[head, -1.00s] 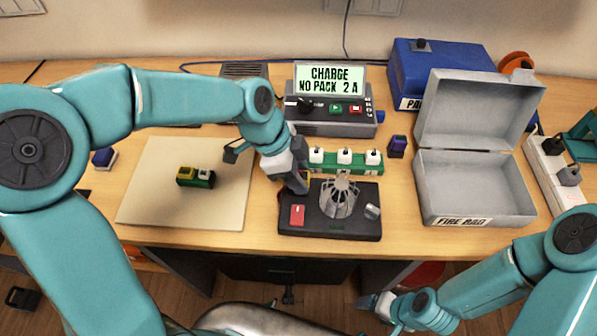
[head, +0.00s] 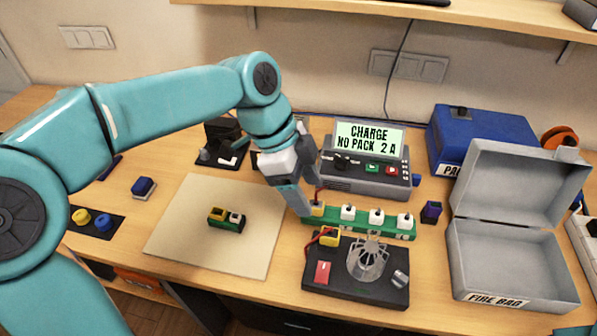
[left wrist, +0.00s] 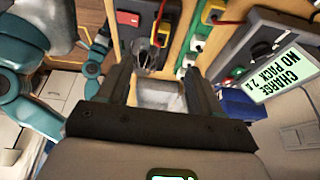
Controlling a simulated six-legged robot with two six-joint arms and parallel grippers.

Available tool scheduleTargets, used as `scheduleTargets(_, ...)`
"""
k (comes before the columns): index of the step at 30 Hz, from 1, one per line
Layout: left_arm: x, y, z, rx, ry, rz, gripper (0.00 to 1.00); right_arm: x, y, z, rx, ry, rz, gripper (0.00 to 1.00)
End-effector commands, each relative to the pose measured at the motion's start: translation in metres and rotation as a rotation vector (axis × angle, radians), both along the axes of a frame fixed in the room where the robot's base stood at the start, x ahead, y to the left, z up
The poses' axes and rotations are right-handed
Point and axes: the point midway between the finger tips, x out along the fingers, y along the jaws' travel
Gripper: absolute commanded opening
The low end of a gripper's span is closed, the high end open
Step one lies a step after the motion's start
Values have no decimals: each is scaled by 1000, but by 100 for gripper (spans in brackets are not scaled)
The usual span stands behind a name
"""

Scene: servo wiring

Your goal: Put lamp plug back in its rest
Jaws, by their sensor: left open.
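The lamp (head: 368,258) is a caged bulb on a black base with a red switch. A yellow plug (head: 329,236) with a red lead sits at the back left of that base; I cannot tell if it is fully seated. It also shows in the left wrist view beside the red switch (left wrist: 128,18). My left gripper (head: 306,203) is open and empty, pointing down by the left end of the green socket strip (head: 360,224), just behind the plug. My right gripper (left wrist: 103,40) shows small at the left of the wrist view; its jaws are unclear.
Another yellow plug (head: 317,209) with a red lead is at the strip's left end, beside white ones. The charger (head: 365,178) stands behind and reads "NO PACK". An open grey box (head: 510,262) is right. A beige mat (head: 190,245) with a small green block lies left.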

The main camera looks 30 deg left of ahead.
Motion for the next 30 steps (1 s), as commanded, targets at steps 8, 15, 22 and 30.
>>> scheduleTargets(8, -3, 12, 28, 0, -1, 0, 65, 0, 0, 2, 0, 0, 0, 75)
scheduleTargets(15, -3, 12, 30, 0, 0, 0, 65, 0, 0, 2, 0, 0, 0, 75)
scheduleTargets(22, -3, 12, 29, 0, 0, 0, 65, 0, 0, 2, 0, 0, 0, 75)
scheduleTargets(30, -4, 12, 29, 0, 0, 0, 65, 0, 0, 2, 0, 0, 0, 75)
